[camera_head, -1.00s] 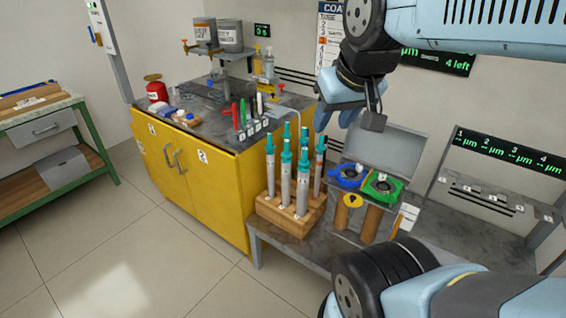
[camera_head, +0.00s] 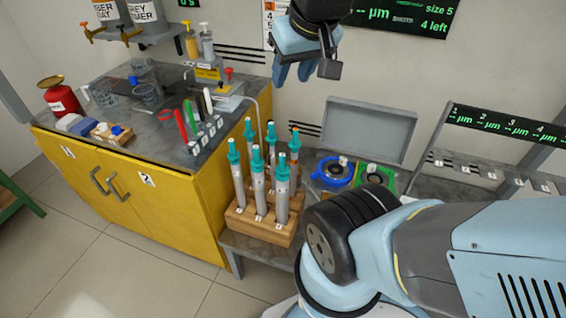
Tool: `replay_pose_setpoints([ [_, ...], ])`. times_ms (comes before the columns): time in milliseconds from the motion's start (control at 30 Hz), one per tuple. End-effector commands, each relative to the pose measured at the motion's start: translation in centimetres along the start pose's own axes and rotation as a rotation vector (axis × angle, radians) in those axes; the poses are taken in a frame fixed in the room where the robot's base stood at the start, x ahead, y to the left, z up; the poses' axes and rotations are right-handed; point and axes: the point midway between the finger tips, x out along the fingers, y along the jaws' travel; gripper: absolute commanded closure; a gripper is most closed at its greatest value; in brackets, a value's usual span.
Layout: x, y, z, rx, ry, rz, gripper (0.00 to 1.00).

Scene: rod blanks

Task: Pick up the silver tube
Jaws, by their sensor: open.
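Several silver-grey tubes with teal tops stand upright in a wooden block (camera_head: 240,222) on the low grey bench. One front silver tube (camera_head: 259,195) stands at the middle of the front row, with others beside and behind it. Which single one is meant, I cannot tell. A row of small tubes also stands on the yellow cabinet: a red tube (camera_head: 180,125), a green tube (camera_head: 189,113), and white and black ones. My gripper (camera_head: 294,72) is open and empty, high in front of the wall, apart from all the tubes.
A blue ring fixture (camera_head: 327,178) and a green fixture (camera_head: 388,183) sit right of the block, partly behind my arm. A grey raised panel (camera_head: 368,130) stands behind them. The yellow cabinet (camera_head: 150,205) is at left, with a red can (camera_head: 64,103). Floor in front is clear.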

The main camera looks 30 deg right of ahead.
Motion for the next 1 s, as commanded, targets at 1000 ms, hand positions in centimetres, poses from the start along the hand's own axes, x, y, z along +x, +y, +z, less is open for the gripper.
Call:
replay_pose_setpoints([
  [1000,14.2,6.3,-8.5,0.583,-0.276,0.075,0.49],
])
